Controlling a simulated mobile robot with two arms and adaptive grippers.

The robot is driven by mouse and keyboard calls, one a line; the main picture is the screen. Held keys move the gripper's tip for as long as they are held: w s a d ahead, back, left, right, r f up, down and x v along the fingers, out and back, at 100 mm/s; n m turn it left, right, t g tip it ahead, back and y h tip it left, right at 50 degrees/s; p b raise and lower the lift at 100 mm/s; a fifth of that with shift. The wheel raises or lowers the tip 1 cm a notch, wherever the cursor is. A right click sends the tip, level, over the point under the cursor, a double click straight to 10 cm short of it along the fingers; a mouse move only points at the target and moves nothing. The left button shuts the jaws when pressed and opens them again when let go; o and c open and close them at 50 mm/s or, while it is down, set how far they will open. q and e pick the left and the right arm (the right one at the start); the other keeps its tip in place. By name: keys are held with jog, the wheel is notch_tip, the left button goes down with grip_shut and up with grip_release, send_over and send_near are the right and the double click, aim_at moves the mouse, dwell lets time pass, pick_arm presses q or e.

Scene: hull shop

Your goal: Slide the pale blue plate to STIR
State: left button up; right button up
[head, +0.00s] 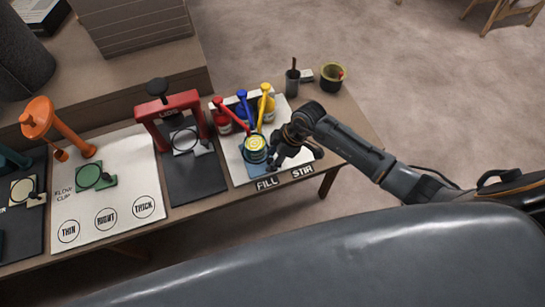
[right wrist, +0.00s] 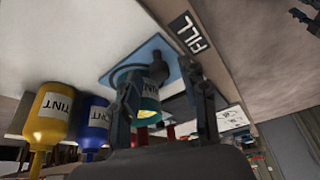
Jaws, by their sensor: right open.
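The pale blue plate (head: 256,174) lies on the white mat, behind the FILL label (head: 267,183). The STIR label (head: 302,171) is to its right. A cup with yellow contents (head: 255,149) stands on the plate. In the right wrist view the plate (right wrist: 159,46) shows beneath the cup (right wrist: 148,107), near the FILL label (right wrist: 189,33). My right gripper (head: 271,162) is open, low at the right side of the cup and plate. Its fingers (right wrist: 163,85) partly cover the cup; whether they touch cup or plate I cannot tell. My left gripper is not in view.
Red, blue and yellow tint bottles (head: 266,106) stand behind the cup. A dark pot (head: 292,80) and a yellow-rimmed can (head: 332,75) stand farther back. A red press frame (head: 166,104) is to the left. My right forearm covers part of the bench's right side.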

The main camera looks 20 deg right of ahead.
jog(key=shift+a+f, duration=0.1)
grip_shut()
jog(key=d+p, duration=0.2)
jog(key=d, duration=1)
jog(key=shift+w+p, duration=0.2)
jog(key=shift+p, duration=0.15)
jog(key=shift+d, duration=0.3)
jog(key=shift+w, duration=0.1)
grip_release()
jog(key=shift+d, duration=0.1)
